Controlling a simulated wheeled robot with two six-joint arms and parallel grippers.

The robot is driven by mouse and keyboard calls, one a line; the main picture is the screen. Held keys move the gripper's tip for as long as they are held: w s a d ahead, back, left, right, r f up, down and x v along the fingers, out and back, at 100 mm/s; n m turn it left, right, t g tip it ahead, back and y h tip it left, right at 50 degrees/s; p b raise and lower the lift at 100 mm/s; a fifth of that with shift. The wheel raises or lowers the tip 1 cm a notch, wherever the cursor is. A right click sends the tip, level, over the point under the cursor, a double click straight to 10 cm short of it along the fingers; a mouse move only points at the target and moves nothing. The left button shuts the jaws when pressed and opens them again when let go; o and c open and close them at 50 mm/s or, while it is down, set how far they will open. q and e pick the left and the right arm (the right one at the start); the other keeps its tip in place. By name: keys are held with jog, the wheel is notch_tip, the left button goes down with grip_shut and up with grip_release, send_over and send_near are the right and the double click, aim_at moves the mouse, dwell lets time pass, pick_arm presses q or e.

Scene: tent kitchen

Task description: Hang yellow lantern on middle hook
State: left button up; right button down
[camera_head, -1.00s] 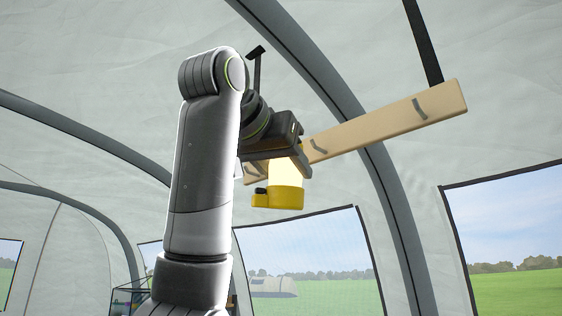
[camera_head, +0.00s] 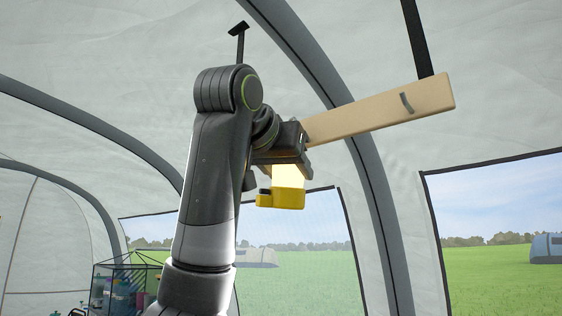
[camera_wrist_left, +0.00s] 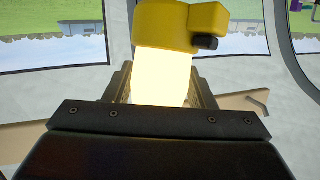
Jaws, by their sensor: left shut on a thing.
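The yellow lantern (camera_head: 281,199) hangs base down below my left gripper (camera_head: 288,166), with its bright body partly hidden by the jaws. My left gripper is shut on it. In the wrist view, which is upside down, the yellow base (camera_wrist_left: 190,28) is at the top and the glowing body (camera_wrist_left: 162,78) runs between the fingers (camera_wrist_left: 160,92). The wooden hook board (camera_head: 350,118) slants up to the right behind the gripper. Its right hook (camera_head: 407,102) is bare. The middle hook is hidden in the head view. One hook (camera_wrist_left: 258,101) shows in the wrist view.
A black strap (camera_head: 416,40) holds the board's right end; another strap (camera_head: 239,42) shows above my arm. Grey tent poles (camera_head: 375,170) curve behind. A mesh-sided rack (camera_head: 120,287) stands low at left. The space right of the lantern is clear.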

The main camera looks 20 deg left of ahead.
pick_arm(q)
jog(key=shift+w+d+p, duration=0.3)
jog(key=shift+w+p, duration=0.05)
jog(key=shift+w, duration=0.4)
jog(key=shift+w+d+f+b, duration=0.2)
jog(key=shift+w+f+b, duration=0.1)
jog(key=shift+w+f, duration=0.4)
jog(key=shift+f, duration=0.2)
jog(key=o, duration=1.4)
jog(key=shift+d, duration=0.1)
